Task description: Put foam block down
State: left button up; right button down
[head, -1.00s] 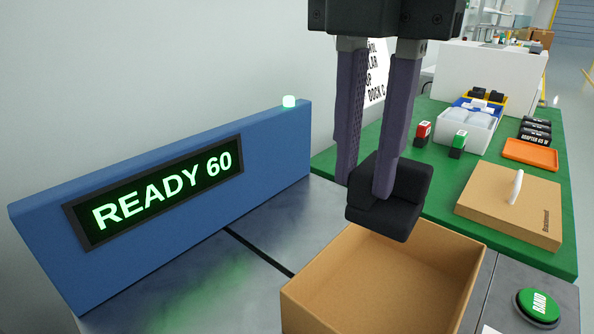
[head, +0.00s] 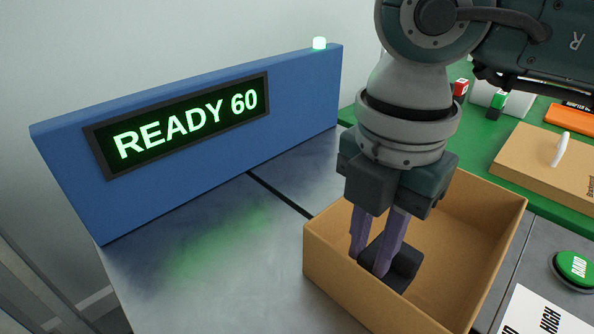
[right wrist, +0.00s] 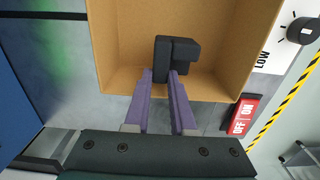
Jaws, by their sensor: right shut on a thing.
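The black foam block (head: 404,266) is a stepped dark piece inside the open cardboard box (head: 478,208). My right gripper (head: 382,268) reaches down into the box from above, its purple fingers shut on the block. In the right wrist view the block (right wrist: 178,58) sits between the fingertips of the right gripper (right wrist: 163,78), near one wall of the box (right wrist: 228,40). I cannot tell whether the block touches the box floor. My left gripper is not in view.
A blue panel with a lit display (head: 190,122) reading READY 60 stands at the left. A green button (head: 575,266) is right of the box. A cardboard lid with a white handle (head: 545,160) lies on the green mat. The metal surface left of the box is clear.

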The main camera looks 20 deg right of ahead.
aim_at(370, 255)
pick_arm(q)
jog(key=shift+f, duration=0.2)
pick_arm(e)
jog(key=shift+f, duration=1)
pick_arm(q)
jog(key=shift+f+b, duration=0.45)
jog(key=shift+b, duration=0.1)
pick_arm(e)
jog(key=shift+f, duration=0.6)
jog(key=c, duration=0.8)
grip_release()
jog(key=shift+o, duration=0.2)
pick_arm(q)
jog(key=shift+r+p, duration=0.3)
pick_arm(e)
jog(key=shift+r, duration=0.4)
pick_arm(q)
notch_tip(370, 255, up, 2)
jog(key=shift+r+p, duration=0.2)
jog(key=shift+p, duration=1.05)
pick_arm(e)
notch_tip(370, 255, up, 12)
jog(key=shift+r, duration=0.25)
